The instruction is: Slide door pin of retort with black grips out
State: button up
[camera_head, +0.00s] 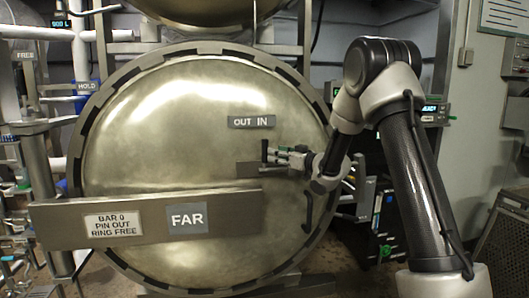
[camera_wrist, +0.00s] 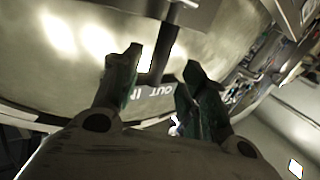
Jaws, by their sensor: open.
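The round metal retort door (camera_head: 160,130) fills the middle of the head view. A short upright black grip (camera_head: 265,150) stands on its right part, below the OUT IN label (camera_head: 251,122) and at a small grey block (camera_head: 250,169). My gripper (camera_head: 281,155) is open just right of this grip. In the wrist view a dark bar (camera_wrist: 161,55), apparently the grip, shows between the two spread fingers of my gripper (camera_wrist: 164,62). I cannot tell whether either finger touches it. The pin itself is not clearly visible.
A wide grey bar (camera_head: 150,220) with a BAR 0 / PIN OUT / RING FREE plate and a FAR sign (camera_head: 187,219) crosses the door below. A curved black handle (camera_head: 307,212) is at the door's lower right. HOLD and FREE labels are at left.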

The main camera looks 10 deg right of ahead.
aim_at(264, 150)
jog(key=x, duration=0.7)
jog(key=shift+w+a, duration=0.1)
jog(key=shift+w, duration=0.05)
jog(key=shift+c, duration=0.3)
jog(key=shift+a, duration=0.1)
grip_shut()
